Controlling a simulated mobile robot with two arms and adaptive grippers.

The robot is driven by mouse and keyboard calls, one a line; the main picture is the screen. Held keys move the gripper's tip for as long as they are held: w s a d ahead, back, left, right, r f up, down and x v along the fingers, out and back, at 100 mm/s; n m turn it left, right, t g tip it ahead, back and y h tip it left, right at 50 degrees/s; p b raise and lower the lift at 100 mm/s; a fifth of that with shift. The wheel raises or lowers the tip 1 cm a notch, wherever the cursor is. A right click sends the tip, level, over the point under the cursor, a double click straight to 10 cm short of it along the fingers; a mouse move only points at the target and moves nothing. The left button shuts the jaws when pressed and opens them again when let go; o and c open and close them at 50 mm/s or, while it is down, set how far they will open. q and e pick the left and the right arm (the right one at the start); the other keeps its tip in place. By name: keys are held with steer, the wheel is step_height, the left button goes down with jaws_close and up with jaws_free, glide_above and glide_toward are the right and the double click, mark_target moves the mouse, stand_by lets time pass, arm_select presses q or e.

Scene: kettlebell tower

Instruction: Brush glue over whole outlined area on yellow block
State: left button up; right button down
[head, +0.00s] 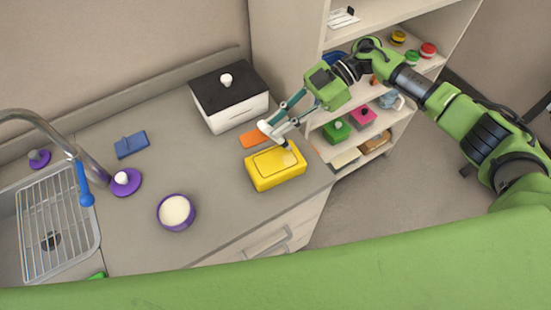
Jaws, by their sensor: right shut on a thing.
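The yellow block (275,178) sits on the grey counter near its right edge. A thin dark outline shows on its top face. My right gripper (283,128) is above the block's back edge, shut on a small brush. The brush's pale tip (289,157) is over the top face, toward its right side; I cannot tell if it touches. Most of the brush is hidden or too small to make out. A purple bowl (176,212) with white contents, possibly the glue, stands to the left on the counter. My left gripper is not in view.
A white box with a black lid (228,95) and an orange flat piece (255,139) are behind the block. A blue block (131,145), purple round items and a sink (56,222) are left. Shelves (372,125) with several items stand right. Counter between bowl and block is clear.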

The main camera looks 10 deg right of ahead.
steer(key=shift+f, duration=0.5)
stand_by(0.5)
steer(key=shift+s+a+p, duration=0.25)
steer(key=shift+a+p, duration=0.25)
steer(key=shift+a, duration=0.25)
stand_by(4.4)
steer(key=shift+r+p, duration=0.95)
